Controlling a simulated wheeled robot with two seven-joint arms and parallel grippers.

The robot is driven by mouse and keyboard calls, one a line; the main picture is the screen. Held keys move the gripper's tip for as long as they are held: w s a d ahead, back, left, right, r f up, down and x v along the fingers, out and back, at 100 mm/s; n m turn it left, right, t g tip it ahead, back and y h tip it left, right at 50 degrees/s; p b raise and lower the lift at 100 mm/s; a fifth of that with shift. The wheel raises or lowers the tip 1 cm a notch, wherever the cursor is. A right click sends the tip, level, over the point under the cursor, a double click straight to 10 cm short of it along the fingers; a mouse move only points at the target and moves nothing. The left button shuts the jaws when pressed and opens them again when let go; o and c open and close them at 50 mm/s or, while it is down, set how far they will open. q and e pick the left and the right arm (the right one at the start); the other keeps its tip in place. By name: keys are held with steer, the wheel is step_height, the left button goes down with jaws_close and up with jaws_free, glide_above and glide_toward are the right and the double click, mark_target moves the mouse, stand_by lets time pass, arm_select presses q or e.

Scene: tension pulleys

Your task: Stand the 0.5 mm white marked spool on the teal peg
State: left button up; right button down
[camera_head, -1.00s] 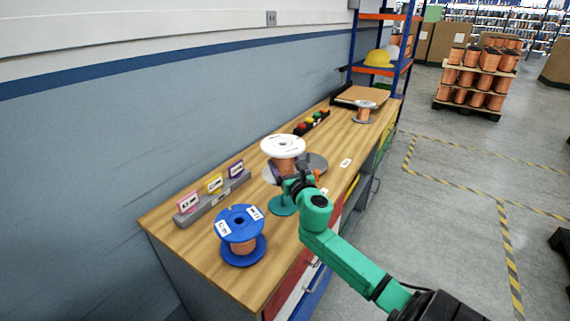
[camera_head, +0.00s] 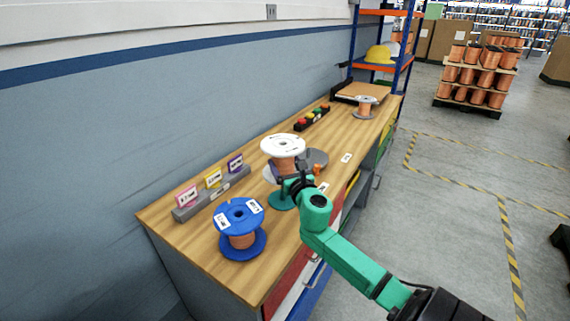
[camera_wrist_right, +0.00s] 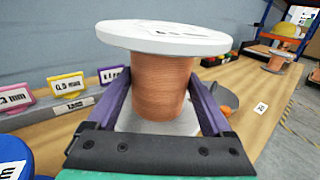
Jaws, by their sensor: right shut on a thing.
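The white spool (camera_head: 283,144), wound with copper wire, is upright in my right gripper (camera_head: 287,170). In the right wrist view the two fingers press on the copper winding (camera_wrist_right: 160,85) from both sides, under the white top flange (camera_wrist_right: 165,38). The teal peg's round base (camera_head: 282,201) shows below the spool in the head view; the peg itself is hidden by spool and gripper. I cannot tell whether the spool touches the peg. My left gripper is out of view.
A blue spool (camera_head: 241,226) stands in front on the wooden bench (camera_head: 205,243). A grey rail (camera_head: 212,195) with pink, yellow and purple label cards stands along the wall. A grey disc (camera_head: 318,158) lies behind the held spool. Another copper spool (camera_head: 365,108) stands at the far end.

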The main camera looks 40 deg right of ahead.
steer(key=shift+r, duration=0.1)
stand_by(0.4)
steer(key=shift+f+b, duration=1.2)
steer(key=shift+f, duration=0.35)
steer(key=shift+f+b, duration=1.25)
steer(key=shift+f, duration=0.25)
steer(key=shift+f, duration=0.1)
steer(key=shift+f+b, duration=1.25)
steer(key=shift+f, duration=0.2)
